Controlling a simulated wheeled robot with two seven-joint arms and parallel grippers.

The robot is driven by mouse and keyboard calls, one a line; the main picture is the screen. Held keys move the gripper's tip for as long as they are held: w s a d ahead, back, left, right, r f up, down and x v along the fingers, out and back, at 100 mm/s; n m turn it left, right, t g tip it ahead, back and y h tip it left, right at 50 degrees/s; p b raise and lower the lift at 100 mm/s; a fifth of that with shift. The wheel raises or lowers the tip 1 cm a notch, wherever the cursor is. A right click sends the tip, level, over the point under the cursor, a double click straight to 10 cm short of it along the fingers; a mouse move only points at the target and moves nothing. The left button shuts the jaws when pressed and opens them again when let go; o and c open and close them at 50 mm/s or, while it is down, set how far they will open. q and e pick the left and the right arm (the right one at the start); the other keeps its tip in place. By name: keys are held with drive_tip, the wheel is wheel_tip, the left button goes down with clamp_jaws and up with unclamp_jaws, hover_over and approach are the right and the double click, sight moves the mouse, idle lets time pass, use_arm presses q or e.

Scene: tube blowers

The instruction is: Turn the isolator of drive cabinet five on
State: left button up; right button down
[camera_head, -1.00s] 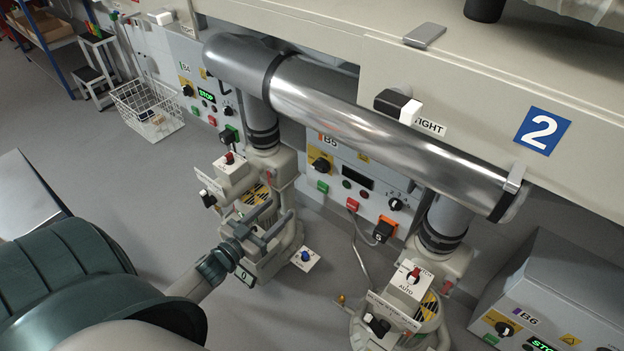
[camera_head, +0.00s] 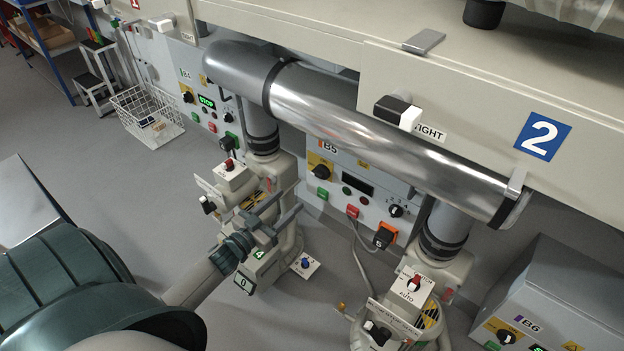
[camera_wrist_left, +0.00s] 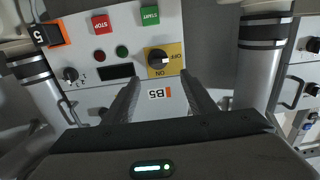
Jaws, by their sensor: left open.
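Drive cabinet B5 (camera_head: 312,150) is a pale panel under the silver tube in the head view. Its isolator (camera_head: 321,171) is a black knob on a yellow plate. The left wrist view shows the cabinet upside down, with the isolator knob (camera_wrist_left: 158,61) near the middle. The knob's white mark points right, toward the OFF label; ON is printed below it. The cabinet's display (camera_wrist_left: 115,71) is dark. My left gripper (camera_head: 279,213) is open and empty, in front of and apart from the panel. In the wrist view its fingers (camera_wrist_left: 161,85) point toward the isolator. My right gripper is out of view.
Two blowers, left (camera_head: 245,212) and right (camera_head: 405,305), stand below the silver tube (camera_head: 385,145). The left blower is close to my gripper. Green start (camera_head: 323,193) and red stop (camera_head: 352,212) buttons sit below the isolator. Cabinet B4 (camera_head: 205,110) is farther left.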

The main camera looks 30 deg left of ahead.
sight(316, 175)
use_arm(q)
drive_tip(key=w, duration=0.8)
drive_tip(key=w+d, duration=0.1)
drive_tip(key=w, duration=0.3)
drive_tip(key=shift+w, duration=0.25)
drive_tip(key=c, duration=1)
